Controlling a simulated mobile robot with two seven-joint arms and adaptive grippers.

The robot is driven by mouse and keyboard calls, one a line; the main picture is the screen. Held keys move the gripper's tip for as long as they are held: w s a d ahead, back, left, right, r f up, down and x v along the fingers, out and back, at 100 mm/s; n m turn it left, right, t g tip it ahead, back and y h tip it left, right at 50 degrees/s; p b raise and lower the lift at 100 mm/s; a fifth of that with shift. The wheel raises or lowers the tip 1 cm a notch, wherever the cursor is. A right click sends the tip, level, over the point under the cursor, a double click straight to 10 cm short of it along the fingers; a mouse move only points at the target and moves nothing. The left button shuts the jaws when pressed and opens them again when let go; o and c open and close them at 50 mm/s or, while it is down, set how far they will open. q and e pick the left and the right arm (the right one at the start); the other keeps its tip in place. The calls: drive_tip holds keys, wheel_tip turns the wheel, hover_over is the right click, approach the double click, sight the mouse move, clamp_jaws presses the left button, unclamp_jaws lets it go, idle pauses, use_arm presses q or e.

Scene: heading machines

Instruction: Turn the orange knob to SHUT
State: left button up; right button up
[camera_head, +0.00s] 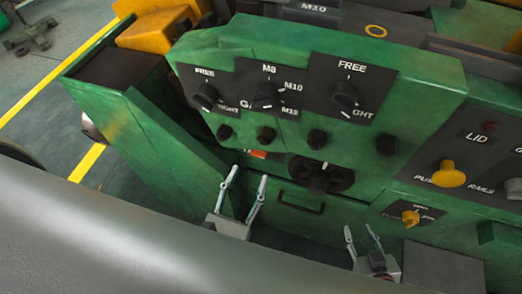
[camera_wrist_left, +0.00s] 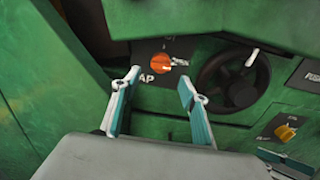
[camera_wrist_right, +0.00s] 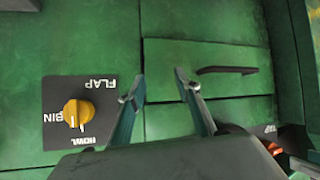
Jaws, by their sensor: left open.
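The orange knob (camera_wrist_left: 160,63) is on a dark plate on the green machine, with a pale pointer mark on its right side and part of a label, "AP", below. In the head view only a small orange part (camera_head: 257,154) shows, behind my left gripper (camera_head: 248,177). My left gripper is open and empty, its fingertips (camera_wrist_left: 159,80) just below the knob in its wrist view, apart from it as far as I can tell. My right gripper (camera_head: 360,231) is open and empty, lower right, with its fingertips (camera_wrist_right: 160,78) before the green panel. No SHUT label is readable.
A black handwheel (camera_wrist_left: 233,82) is right of the orange knob. A yellow knob (camera_wrist_right: 77,112) is on a plate marked FLAP and BIN, left of my right gripper in its wrist view. A dark handle (camera_wrist_right: 227,70) juts from the panel. A green side wall (camera_head: 150,150) stands left.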

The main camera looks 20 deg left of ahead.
sight(257, 156)
use_arm(q)
drive_tip(key=w, duration=0.2)
drive_tip(key=w+p, duration=0.1)
drive_tip(key=w, duration=0.2)
drive_tip(key=shift+w+d+r, duration=0.15)
drive_tip(key=shift+w, duration=1)
drive_tip(key=c, duration=1.1)
